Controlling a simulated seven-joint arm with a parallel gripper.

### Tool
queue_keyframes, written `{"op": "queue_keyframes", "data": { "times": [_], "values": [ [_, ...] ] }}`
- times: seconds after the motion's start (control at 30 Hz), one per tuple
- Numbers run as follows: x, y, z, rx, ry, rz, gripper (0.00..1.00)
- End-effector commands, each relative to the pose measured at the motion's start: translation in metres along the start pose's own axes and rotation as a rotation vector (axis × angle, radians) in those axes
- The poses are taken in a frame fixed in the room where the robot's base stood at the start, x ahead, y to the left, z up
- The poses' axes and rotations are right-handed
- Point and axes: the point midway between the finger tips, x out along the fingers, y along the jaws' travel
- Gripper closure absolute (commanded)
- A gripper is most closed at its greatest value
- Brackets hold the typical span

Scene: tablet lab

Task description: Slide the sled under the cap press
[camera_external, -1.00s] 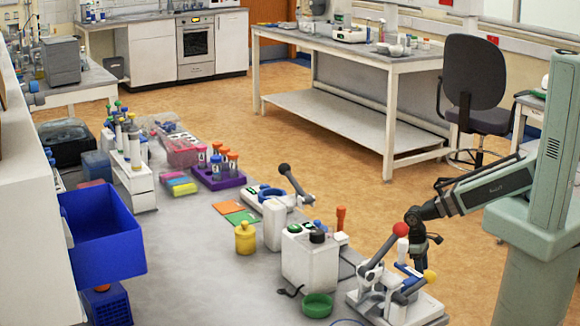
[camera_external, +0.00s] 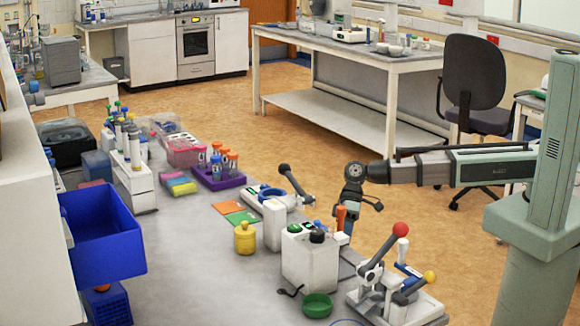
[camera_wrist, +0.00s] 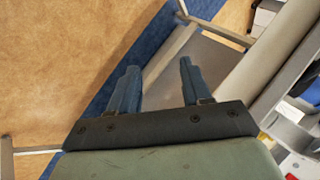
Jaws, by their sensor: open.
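A lever press device with a white base (camera_external: 420,312) stands at the front right of the bench in the external view. It has a dark lever with a red ball (camera_external: 400,229), a second dark lever with a yellow knob (camera_external: 429,276), and blue and white parts between. It looks like the cap press. I cannot clearly tell which part is the sled. My gripper (camera_external: 360,222) hangs behind and left of this device, above the bench's far edge, apart from it. In the wrist view its two blue-grey fingers (camera_wrist: 158,75) are spread with nothing between them.
Another dark-levered fixture (camera_external: 292,184) is farther back. A blue bin (camera_external: 105,240) is at left.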

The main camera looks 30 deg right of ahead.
Motion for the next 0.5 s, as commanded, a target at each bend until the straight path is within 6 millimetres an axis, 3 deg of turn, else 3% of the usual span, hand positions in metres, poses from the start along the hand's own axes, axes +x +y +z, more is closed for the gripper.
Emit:
{"op": "queue_keyframes", "data": {
  "times": [0.03,0.1,0.2,0.5],
  "values": [
    [-0.007,-0.029,-0.021,-0.061,0.018,-0.071,0.52],
    [-0.021,-0.063,-0.042,-0.153,0.049,-0.181,0.52],
    [-0.039,-0.099,-0.062,-0.283,0.098,-0.331,0.52],
    [-0.079,-0.166,-0.080,-0.703,0.323,-0.700,0.52]
  ]
}}
